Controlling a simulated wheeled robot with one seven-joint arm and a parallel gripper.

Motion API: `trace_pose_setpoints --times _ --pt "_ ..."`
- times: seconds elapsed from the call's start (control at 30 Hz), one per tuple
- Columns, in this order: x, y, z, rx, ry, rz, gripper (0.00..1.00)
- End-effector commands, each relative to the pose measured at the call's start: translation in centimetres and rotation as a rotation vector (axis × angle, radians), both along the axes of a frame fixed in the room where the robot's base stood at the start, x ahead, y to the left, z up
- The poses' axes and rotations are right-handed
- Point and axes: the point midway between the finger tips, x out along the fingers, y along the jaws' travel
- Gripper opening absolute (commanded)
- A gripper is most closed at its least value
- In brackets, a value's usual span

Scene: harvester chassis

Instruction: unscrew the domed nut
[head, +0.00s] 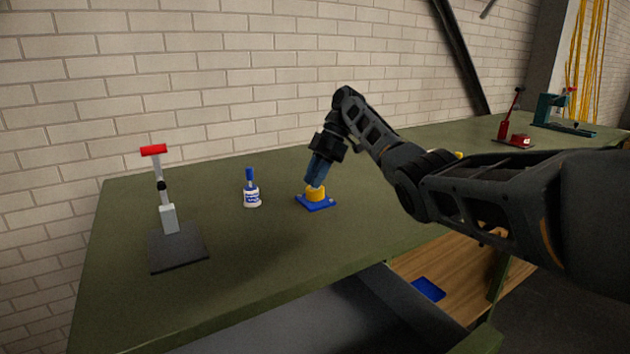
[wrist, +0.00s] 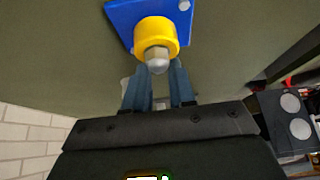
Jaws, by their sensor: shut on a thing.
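The domed nut (wrist: 157,60) is grey-white and sits at the end of a yellow round boss (wrist: 156,33). The boss stands on a blue square plate (wrist: 118,12), which lies on the green table. In the head view the yellow boss (head: 316,193) and blue plate (head: 318,205) are below my gripper (head: 315,185), and the nut is hidden by the fingers. My gripper comes down at a tilt from the upper right. In the wrist view my gripper's blue fingers (wrist: 160,66) are shut on the nut, one on each side.
A white bottle with a blue top (head: 251,196) stands left of the plate. Farther left is a red-handled lever on a dark base (head: 178,255). A red tool (head: 514,140) and a green one (head: 562,125) stand at the far right. Table around the plate is clear.

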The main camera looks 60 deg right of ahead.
Motion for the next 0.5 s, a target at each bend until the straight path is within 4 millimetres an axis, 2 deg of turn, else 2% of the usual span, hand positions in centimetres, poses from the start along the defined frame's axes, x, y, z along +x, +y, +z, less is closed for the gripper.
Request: trace_pose_setpoints --times 0.33,0.5 --pt "-0.01 -0.05 0.15 0.0 0.002 0.165 0.0" --pt "-0.05 -0.01 0.02 0.0 0.0 0.194 0.0"
